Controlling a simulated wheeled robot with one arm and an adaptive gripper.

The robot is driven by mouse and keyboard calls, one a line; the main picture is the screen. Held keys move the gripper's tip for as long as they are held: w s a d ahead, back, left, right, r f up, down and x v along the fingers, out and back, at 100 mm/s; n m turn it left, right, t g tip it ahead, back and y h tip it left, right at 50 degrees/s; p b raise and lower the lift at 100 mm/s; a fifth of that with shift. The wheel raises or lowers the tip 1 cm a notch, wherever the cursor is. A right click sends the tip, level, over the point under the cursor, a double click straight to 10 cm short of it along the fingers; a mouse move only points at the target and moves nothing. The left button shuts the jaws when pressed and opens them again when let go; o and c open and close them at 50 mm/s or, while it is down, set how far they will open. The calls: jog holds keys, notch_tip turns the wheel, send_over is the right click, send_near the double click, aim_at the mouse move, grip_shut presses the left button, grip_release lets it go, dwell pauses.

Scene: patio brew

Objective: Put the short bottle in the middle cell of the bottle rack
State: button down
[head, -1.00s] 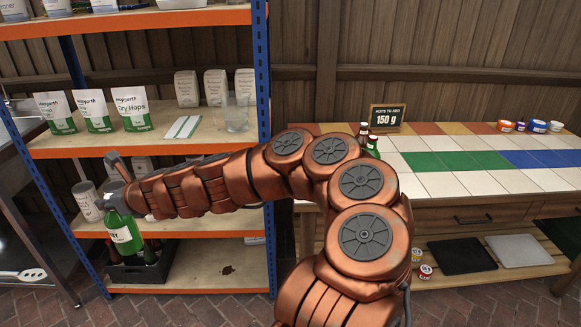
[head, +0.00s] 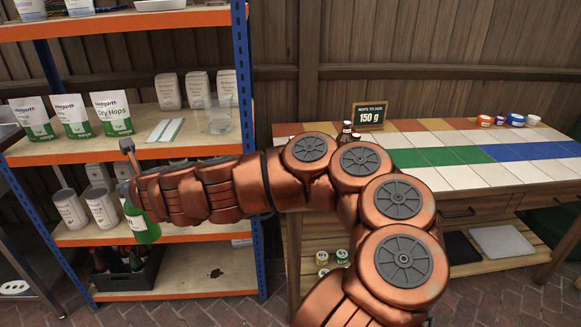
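A green bottle (head: 142,226) with a pale label hangs below my gripper (head: 128,190) at the left, in front of the shelf unit. My gripper looks shut on its upper part, though the fingers and the bottle's neck are mostly hidden by my wrist. I cannot tell from its size whether it is the short bottle. A black crate (head: 128,281), which looks like the bottle rack, stands on the lowest shelf below the held bottle. It holds several dark and green bottles (head: 136,260). Its cells, the middle one included, cannot be made out.
White cans (head: 101,208) stand on the shelf just left of and behind the bottle. An orange-edged shelf (head: 180,149) with hops bags (head: 111,113) is above. A blue post (head: 244,120) bounds the unit.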

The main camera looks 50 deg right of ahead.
jog(key=s+d+r+m+g+h, duration=0.3)
jog(key=s+d+r+m+g, duration=0.2)
jog(key=d, duration=0.9)
jog(key=s+d+r+m+g+h, duration=0.4)
jog(key=s+d+m+g, duration=0.3)
jog(key=d, duration=0.6)
jog(key=s+d+r+m+g+h, duration=0.4)
jog(key=s+d+r+m+g, duration=0.2)
jog(key=s+d+m, duration=0.4)
jog(key=shift+s+d+r+g, duration=0.25)
jog(key=shift+d+g, duration=0.35)
jog(key=shift+d, duration=1.7)
jog(key=shift+w, duration=0.1)
